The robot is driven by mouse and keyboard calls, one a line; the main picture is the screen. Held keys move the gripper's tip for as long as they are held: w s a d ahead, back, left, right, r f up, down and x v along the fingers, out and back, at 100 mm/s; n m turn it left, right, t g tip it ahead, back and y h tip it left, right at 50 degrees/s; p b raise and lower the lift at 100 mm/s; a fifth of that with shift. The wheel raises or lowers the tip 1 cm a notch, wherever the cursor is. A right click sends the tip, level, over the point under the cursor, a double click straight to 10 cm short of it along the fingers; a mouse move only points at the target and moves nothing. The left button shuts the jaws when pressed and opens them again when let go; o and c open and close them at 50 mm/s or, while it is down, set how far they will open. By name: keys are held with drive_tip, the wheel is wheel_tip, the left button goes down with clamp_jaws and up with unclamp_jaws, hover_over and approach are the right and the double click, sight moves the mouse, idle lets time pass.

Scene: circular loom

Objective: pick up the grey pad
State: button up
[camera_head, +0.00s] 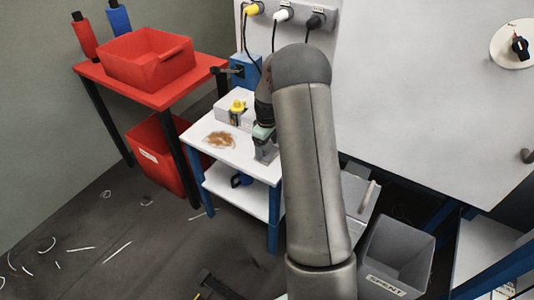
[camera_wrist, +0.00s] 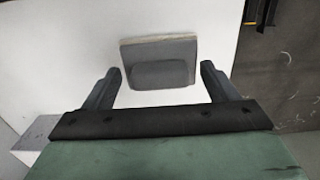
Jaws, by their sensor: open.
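The grey pad (camera_wrist: 160,62) lies on a white surface in the wrist view, a flat dark-grey block with a pale edge at its far side. My gripper (camera_wrist: 160,72) is open, with one finger to the left and one to the right of the pad's near part. The fingers look apart from the pad, and nothing is held. In the head view my gripper (camera_head: 266,150) is low over the right end of the small white table (camera_head: 240,160). I cannot make out the pad there; my arm and gripper cover that area.
A red table (camera_head: 155,92) with a red bin (camera_head: 146,58) stands to the left. A grey bin (camera_head: 394,254) is at lower right.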

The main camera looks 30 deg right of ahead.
sight(267, 145)
drive_tip(key=c, duration=1.1)
drive_tip(key=shift+r, duration=0.1)
drive_tip(key=shift+r, duration=0.25)
wheel_tip(267, 145, up, 2)
drive_tip(key=shift+r, duration=0.15)
drive_tip(key=s+d+r+p, duration=0.1)
drive_tip(key=s+r, duration=0.9)
drive_tip(key=s, duration=0.4)
drive_tip(key=shift+d, duration=0.3)
